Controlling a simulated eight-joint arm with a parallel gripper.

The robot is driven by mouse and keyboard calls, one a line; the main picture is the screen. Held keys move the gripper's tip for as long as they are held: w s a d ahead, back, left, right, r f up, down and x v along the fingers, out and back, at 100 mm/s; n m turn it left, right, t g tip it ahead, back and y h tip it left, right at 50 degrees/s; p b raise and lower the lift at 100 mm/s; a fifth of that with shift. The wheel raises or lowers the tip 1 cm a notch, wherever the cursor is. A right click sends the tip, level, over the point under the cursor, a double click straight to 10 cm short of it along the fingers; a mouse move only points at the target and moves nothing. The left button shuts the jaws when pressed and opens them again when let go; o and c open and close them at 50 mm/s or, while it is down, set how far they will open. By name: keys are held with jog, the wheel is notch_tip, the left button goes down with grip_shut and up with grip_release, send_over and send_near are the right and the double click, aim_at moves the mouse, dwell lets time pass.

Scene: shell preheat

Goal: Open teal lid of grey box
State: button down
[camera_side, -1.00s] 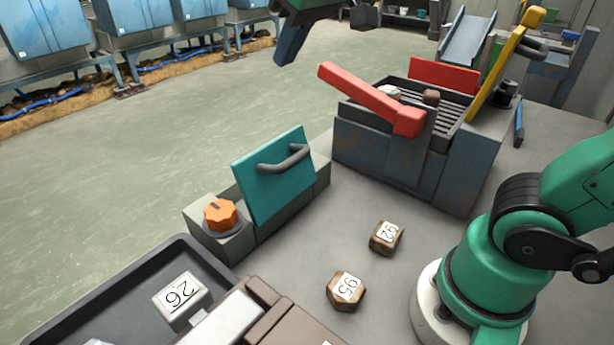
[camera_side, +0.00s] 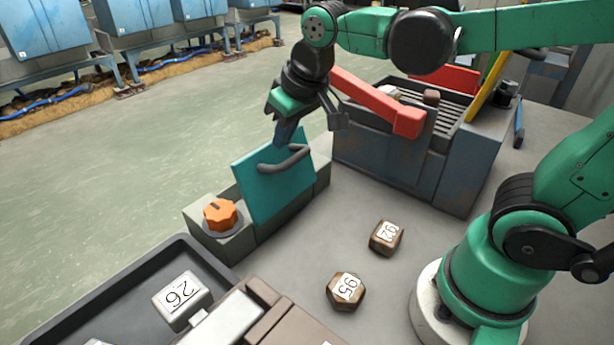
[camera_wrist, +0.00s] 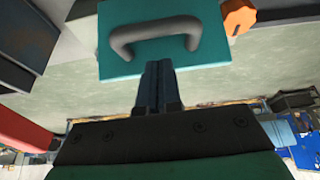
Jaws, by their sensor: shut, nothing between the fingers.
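The teal lid (camera_side: 262,188) stands tilted up on the grey box (camera_side: 256,233), with its dark handle (camera_side: 285,160) on the face toward the side camera. The orange knob (camera_side: 220,215) is on the left end of the box. My gripper (camera_side: 280,143) is shut and empty, at the lid's upper edge just above the handle; the side view does not settle whether it touches. In the wrist view, my shut fingers (camera_wrist: 157,70) point at the edge of the teal lid (camera_wrist: 210,55), close to the handle (camera_wrist: 155,32).
A dark blue-grey box (camera_side: 385,155) with a grille and red lever (camera_side: 375,100) stands right of and behind the grey box. Two brown blocks, (camera_side: 386,237) and (camera_side: 345,290), lie on the table in front. A black tray (camera_side: 95,300) is at the lower left.

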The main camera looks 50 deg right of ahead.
jog(key=shift+s+f, duration=0.3)
jog(key=shift+s, duration=0.1)
jog(key=shift+s, duration=0.1)
